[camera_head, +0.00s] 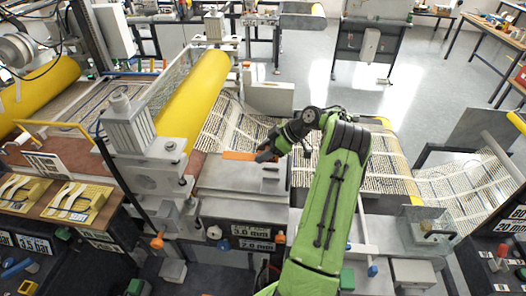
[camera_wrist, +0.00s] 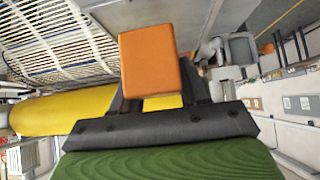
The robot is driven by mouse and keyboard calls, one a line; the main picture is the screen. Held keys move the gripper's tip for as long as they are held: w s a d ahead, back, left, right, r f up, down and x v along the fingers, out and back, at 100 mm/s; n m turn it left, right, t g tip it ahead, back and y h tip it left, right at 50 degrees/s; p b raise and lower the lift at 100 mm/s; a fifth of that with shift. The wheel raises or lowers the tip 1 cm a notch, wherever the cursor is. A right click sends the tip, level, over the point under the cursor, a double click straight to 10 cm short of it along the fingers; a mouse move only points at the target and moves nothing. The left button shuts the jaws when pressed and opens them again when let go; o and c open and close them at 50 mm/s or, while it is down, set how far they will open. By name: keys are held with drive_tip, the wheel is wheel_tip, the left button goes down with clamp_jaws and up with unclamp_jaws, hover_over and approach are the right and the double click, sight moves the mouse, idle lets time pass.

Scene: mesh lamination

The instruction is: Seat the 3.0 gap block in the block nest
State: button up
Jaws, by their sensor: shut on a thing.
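My gripper (camera_head: 266,153) is shut on an orange block (camera_head: 240,156), which sticks out to the left of the fingers. The block is held above the grey machine bed beside the yellow roller. In the wrist view my gripper (camera_wrist: 158,98) has its dark fingers on both sides of the orange block (camera_wrist: 150,62). No marking on the block is readable. A label reading 3.0 mm (camera_head: 250,231) sits on the machine front, above a label reading 2.0 mm (camera_head: 256,245). I cannot make out the block nest for certain.
A yellow roller (camera_head: 196,95) and a grey roller stand (camera_head: 150,165) lie to the left of my gripper. Mesh web (camera_head: 228,127) runs behind it. A grey bed plate (camera_head: 225,178) lies below. Yellow parts (camera_head: 85,200) lie on the left bench.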

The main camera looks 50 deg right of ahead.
drive_tip(key=shift+f+b, duration=1.95)
drive_tip(key=shift+f, duration=0.7)
drive_tip(key=shift+f+b, duration=1.25)
drive_tip(key=shift+b, duration=0.05)
drive_tip(key=o, duration=1.3)
drive_tip(key=p+v, duration=0.4)
drive_tip(key=v, duration=1.2)
drive_tip(key=shift+a, duration=0.1)
